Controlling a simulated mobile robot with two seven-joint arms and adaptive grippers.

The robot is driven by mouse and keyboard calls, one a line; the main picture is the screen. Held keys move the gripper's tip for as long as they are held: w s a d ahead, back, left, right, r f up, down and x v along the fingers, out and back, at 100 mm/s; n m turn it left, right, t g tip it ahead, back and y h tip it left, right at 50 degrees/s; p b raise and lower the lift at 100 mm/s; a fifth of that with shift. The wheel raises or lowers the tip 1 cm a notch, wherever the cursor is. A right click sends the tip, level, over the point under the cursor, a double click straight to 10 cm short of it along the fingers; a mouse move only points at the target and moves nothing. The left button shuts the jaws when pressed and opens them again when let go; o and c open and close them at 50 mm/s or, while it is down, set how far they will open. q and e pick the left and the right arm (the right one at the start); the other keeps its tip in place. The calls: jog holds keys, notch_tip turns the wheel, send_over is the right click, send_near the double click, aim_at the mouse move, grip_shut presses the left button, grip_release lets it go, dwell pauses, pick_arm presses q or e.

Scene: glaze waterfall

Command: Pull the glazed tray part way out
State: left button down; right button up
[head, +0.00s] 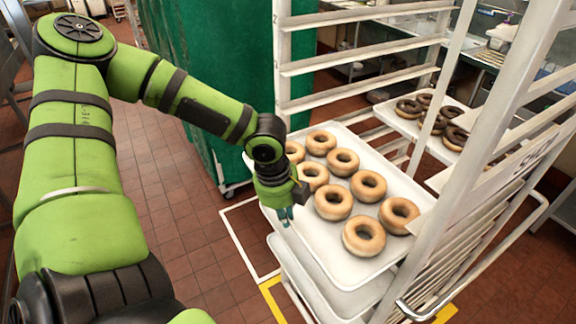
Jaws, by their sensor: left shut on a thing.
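The glazed tray (304,233) is a white sheet tray holding several light-brown ring doughnuts (332,202). It sits in a white rack (281,60), with its near end toward me. My left gripper (287,217) is at the tray's near left edge, pointing down, and is shut on that edge. The fingertips are small and partly hidden by the wrist. My right gripper is not in view.
Another white tray (322,288) is in the rack below. A tray of dark doughnuts (432,120) is behind the rack. A green cabinet (222,70) stands left of the rack. Red tile floor (185,225) with white and yellow lines is open in front.

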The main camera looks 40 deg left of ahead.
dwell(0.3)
pick_arm(q)
jog(key=c, duration=1.3)
grip_release()
jog(key=shift+o, duration=0.2)
notch_tip(320, 180, up, 12)
jog(key=s, duration=0.1)
jog(key=shift+s+a, duration=0.25)
jog(key=shift+s, duration=0.1)
